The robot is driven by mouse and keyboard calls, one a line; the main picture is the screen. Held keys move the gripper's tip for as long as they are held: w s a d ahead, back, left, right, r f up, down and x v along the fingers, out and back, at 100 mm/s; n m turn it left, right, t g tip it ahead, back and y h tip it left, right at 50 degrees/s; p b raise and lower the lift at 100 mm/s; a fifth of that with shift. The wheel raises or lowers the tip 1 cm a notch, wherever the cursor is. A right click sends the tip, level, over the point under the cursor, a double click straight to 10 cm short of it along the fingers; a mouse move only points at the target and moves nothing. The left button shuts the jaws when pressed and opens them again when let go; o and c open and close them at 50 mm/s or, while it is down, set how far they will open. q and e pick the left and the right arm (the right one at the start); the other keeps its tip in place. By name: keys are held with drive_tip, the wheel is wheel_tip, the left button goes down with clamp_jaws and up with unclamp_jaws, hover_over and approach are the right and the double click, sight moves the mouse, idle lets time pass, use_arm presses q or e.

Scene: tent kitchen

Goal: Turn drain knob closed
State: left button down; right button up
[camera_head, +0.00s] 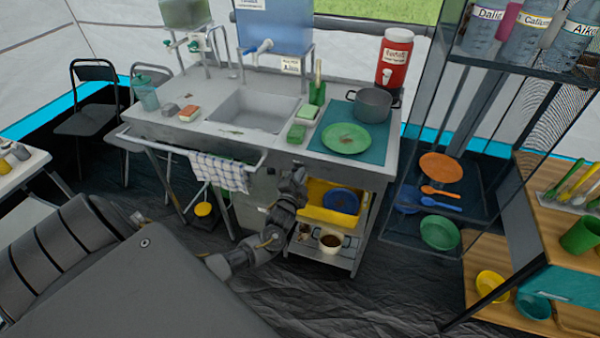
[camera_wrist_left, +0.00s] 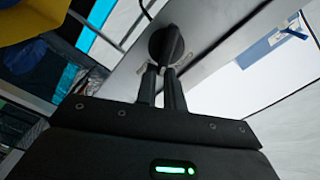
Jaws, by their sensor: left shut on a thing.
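The drain knob (camera_wrist_left: 165,42) shows in the left wrist view as a dark round piece between and just beyond my fingertips, against a pale metal surface. My left gripper (camera_wrist_left: 162,74) is shut on it, with the two dark fingers close together. In the head view my left arm reaches to the front of the sink unit, and my left gripper (camera_head: 296,175) is just below the counter edge. The knob is hidden behind it there, so I cannot tell how far it is turned. The sink basin (camera_head: 253,110) is above and left of the gripper. My right gripper is out of view.
A checked towel (camera_head: 219,172) hangs on the rail left of my gripper. A yellow bin (camera_head: 318,210) with a blue bowl is close on its right, above a shelf with a pot (camera_head: 331,240). A glass-sided rack (camera_head: 428,130) stands farther right.

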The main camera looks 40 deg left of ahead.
use_arm(q)
drive_tip(key=m, duration=0.2)
drive_tip(key=f+m+p, duration=0.1)
drive_tip(key=m, duration=0.1)
drive_tip(key=f+m, duration=0.1)
drive_tip(key=shift+s+a+m, duration=0.15)
drive_tip(key=shift+m, duration=0.25)
drive_tip(key=shift+a, duration=0.1)
idle(0.3)
drive_tip(key=c, duration=1.5)
unclamp_jaws()
drive_tip(key=shift+a+r, duration=0.1)
drive_tip(key=v, duration=1.1)
drive_tip(key=shift+r, duration=0.1)
